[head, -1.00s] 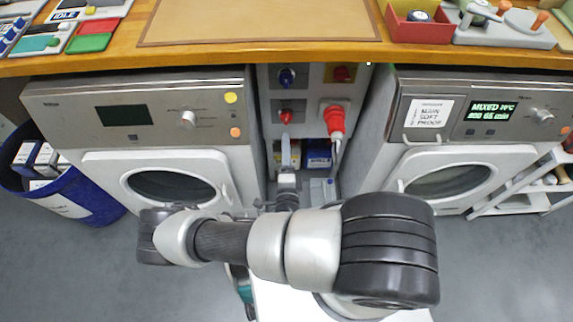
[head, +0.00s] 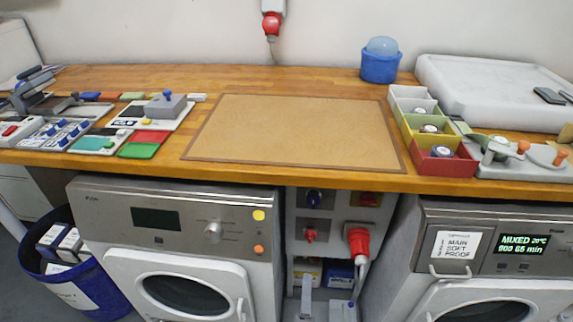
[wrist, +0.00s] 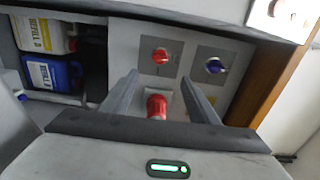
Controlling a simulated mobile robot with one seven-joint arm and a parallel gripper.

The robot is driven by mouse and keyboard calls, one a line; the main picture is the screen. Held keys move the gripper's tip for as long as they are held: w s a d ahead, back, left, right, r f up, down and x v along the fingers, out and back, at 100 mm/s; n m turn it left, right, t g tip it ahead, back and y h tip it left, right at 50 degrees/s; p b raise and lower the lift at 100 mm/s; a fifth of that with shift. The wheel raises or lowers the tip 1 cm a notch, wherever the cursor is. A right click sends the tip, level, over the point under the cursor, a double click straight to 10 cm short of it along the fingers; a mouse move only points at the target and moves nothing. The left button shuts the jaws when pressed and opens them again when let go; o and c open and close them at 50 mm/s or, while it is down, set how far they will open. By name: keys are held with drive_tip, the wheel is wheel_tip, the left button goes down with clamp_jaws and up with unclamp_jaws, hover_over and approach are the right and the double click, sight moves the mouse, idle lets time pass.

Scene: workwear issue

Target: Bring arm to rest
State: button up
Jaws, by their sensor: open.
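My gripper (wrist: 163,100) shows in the wrist view with its two grey fingers spread apart and nothing between them. It faces the grey panel (wrist: 140,45) between the two machines. A red plug (wrist: 157,105) on that panel shows between the fingers, beyond them; whether they touch it I cannot tell. A red knob (wrist: 161,56) and a blue knob (wrist: 214,65) sit farther along the panel. In the head view my arm is out of the picture, except perhaps for grey parts low in front of the panel.
A wooden worktop (head: 300,80) with a brown mat (head: 290,130) runs above two washing machines (head: 180,240). Coloured bins (head: 440,165) stand at its right. A blue tub (head: 75,265) stands on the floor at left. Refill bottles (wrist: 55,72) sit on a shelf beside the panel.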

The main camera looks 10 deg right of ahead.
drive_tip(key=s+d+r+n+g+h, duration=0.25)
drive_tip(key=r+n+g, duration=0.65)
drive_tip(key=r+n, duration=0.7)
drive_tip(key=s+d+r+n+g+h, duration=0.2)
drive_tip(key=s+d+r+n+g, duration=0.2)
drive_tip(key=r+n+g, duration=0.9)
drive_tip(key=s+a+r+m+t+y+p, duration=0.1)
drive_tip(key=r+m+t+y+p, duration=0.3)
drive_tip(key=r+p, duration=0.7)
drive_tip(key=s+a+r+m+t+y+p, duration=0.1)
drive_tip(key=s+r+m+t+y+p, duration=0.2)
drive_tip(key=r+p, duration=0.9)
wheel_tip(320, 180, up, 18)
drive_tip(key=m+t+y, duration=0.1)
drive_tip(key=m+t, duration=0.1)
drive_tip(key=t, duration=0.1)
drive_tip(key=shift+a+f, duration=0.15)
drive_tip(key=shift+a, duration=0.25)
drive_tip(key=shift+f, duration=0.1)
drive_tip(key=c, duration=0.6)
drive_tip(key=shift+s+f, duration=0.1)
drive_tip(key=shift+s, duration=0.05)
